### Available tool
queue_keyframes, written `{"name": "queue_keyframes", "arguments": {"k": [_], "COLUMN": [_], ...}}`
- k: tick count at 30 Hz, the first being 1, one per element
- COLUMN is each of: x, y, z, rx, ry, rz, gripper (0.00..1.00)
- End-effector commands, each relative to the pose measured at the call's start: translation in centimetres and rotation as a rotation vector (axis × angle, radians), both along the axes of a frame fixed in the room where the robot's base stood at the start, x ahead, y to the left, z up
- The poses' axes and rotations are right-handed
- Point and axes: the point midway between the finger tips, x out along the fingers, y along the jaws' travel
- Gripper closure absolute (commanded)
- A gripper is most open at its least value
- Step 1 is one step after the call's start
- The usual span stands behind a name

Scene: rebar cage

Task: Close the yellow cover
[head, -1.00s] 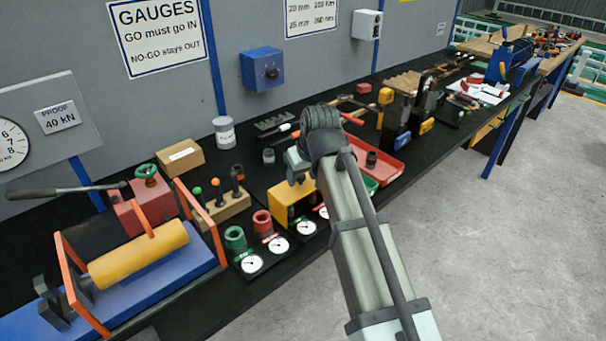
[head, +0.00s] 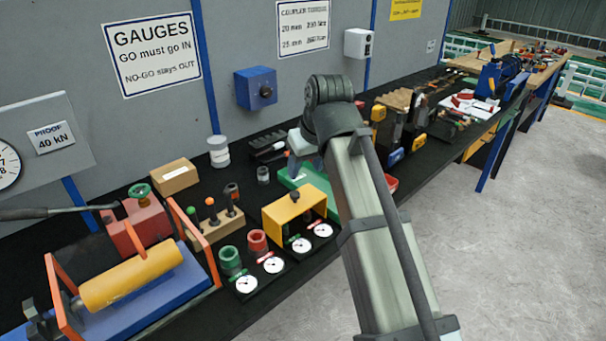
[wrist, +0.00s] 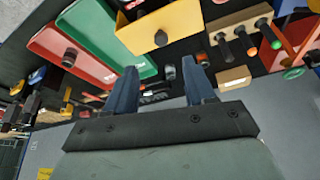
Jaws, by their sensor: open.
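A yellow box-shaped cover (head: 295,213) with a dark knob on top stands on the black bench, behind two white dials, in the head view. Its near side looks open. In the wrist view the yellow cover (wrist: 178,22) and its knob lie beyond my fingertips. A yellow cylinder (head: 130,278) lies in the blue rig between orange frames at lower left. My gripper (wrist: 159,64) is open and empty, apart from the cover. In the head view my gripper (head: 297,167) is above and behind the yellow cover, partly hidden by my wrist.
A green tray (wrist: 105,35) and a red tray (wrist: 70,52) lie beside the cover. A wooden block with plug gauges (head: 215,220), green and red rings (head: 257,241) and a cardboard box (head: 174,176) stand to its left. The wall (head: 235,40) is behind.

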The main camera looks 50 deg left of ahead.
Motion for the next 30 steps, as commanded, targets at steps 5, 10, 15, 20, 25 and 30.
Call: {"name": "queue_keyframes", "arguments": {"k": [5,10,15,20,25,30], "x": [-0.1,-0.2,-0.2,-0.2,-0.1,1.5], "y": [-0.5,-0.6,-0.6,-0.6,-0.6,-1.6], "z": [1.2,1.4,1.4,1.4,1.4,-0.2], "rx": [0.0,-0.001,-0.001,0.0,0.0,-0.009], "ry": [0.0,0.0,0.0,0.0,0.0,0.006], "rz": [0.0,0.0,0.0,0.0,0.0,-0.034], "gripper": [0.46,0.46,0.46,0.46,0.46,0.46]}}
